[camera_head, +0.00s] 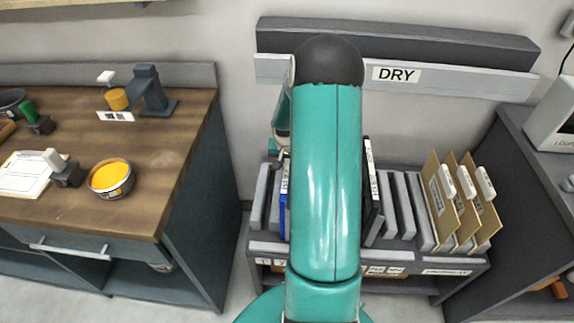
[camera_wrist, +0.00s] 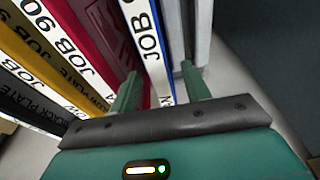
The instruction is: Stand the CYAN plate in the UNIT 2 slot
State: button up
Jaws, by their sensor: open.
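The cyan plate (camera_wrist: 152,45) stands on edge in the wrist view, its blue side facing right and its white spine label reading "JOB". In the head view its blue edge (camera_head: 283,205) shows just left of my arm. My gripper (camera_wrist: 158,72) is open, with one finger on each side of this plate's spine. I cannot tell whether either finger touches it. No slot marked UNIT 2 can be made out.
A magenta plate (camera_wrist: 102,35), a yellow plate and a black plate stand close on the left in the wrist view. The rack (camera_head: 268,247) below the DRY sign (camera_head: 397,75) has grey dividers and tan folders (camera_head: 440,205) at right. A wooden bench (camera_head: 150,190) stands left.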

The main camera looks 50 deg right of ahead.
notch_tip(320, 180, up, 11)
jog(key=s+a, duration=0.1)
jog(key=shift+s+a, duration=0.2)
jog(key=shift+a, duration=0.2)
jog(key=shift+r, duration=0.1)
notch_tip(320, 180, up, 5)
jog(key=shift+f, duration=0.1)
dwell(0.6)
